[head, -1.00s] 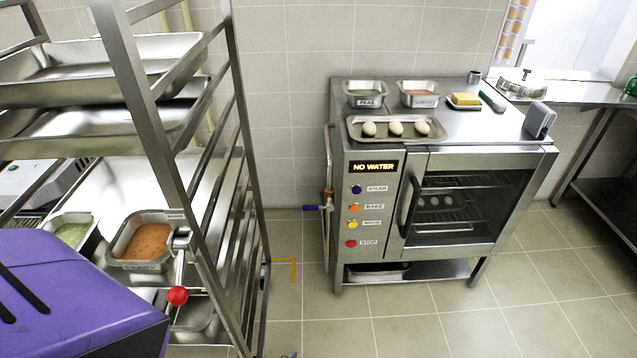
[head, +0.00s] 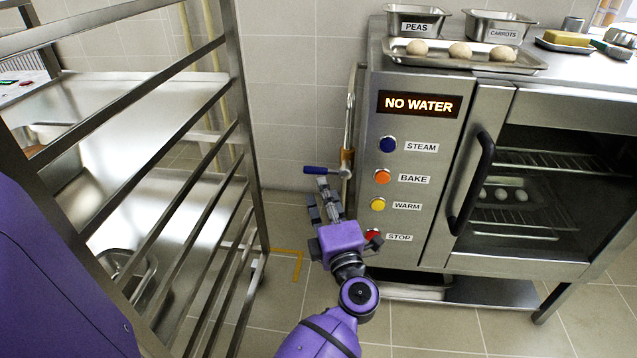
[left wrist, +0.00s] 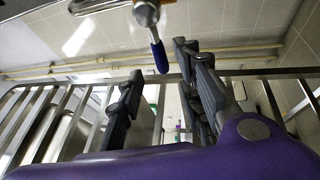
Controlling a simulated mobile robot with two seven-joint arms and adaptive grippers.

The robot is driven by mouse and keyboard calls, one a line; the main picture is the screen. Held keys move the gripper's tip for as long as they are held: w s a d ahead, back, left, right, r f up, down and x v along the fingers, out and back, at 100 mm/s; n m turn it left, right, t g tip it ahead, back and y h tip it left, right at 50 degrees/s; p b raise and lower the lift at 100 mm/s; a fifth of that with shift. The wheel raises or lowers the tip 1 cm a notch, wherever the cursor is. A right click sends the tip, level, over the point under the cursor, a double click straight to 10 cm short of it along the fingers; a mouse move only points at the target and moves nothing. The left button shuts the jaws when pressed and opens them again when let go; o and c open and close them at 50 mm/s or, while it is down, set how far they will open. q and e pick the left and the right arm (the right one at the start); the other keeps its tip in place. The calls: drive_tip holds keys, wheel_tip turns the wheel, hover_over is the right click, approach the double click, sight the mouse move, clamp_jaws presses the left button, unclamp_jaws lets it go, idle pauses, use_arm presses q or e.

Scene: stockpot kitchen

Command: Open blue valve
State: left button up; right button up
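The blue valve handle (head: 321,170) sticks out to the left from a pipe at the oven's left side in the head view. It also shows at the top of the left wrist view (left wrist: 159,56), on a metal and brass fitting (left wrist: 147,12). My left gripper (head: 321,194) is just below and in front of the handle. In the left wrist view its fingers (left wrist: 160,88) stand apart with nothing between them, and the handle lies beyond the gap, apparently not touched. My right gripper is in neither view.
The oven (head: 423,160) stands right of the valve, its display (head: 419,104) reading NO WATER. A metal rack (head: 240,130) stands on the left, with tiled floor between them.

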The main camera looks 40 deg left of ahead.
sight(315, 171)
use_arm(q)
drive_tip(key=b+x, duration=0.1)
drive_tip(key=x, duration=0.6)
drive_tip(key=shift+w+a, duration=0.25)
drive_tip(key=shift+a, duration=0.05)
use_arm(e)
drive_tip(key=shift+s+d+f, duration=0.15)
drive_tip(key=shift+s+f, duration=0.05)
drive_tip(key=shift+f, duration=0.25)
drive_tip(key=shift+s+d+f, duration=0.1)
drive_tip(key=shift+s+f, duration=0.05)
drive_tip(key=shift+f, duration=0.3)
use_arm(q)
clamp_jaws()
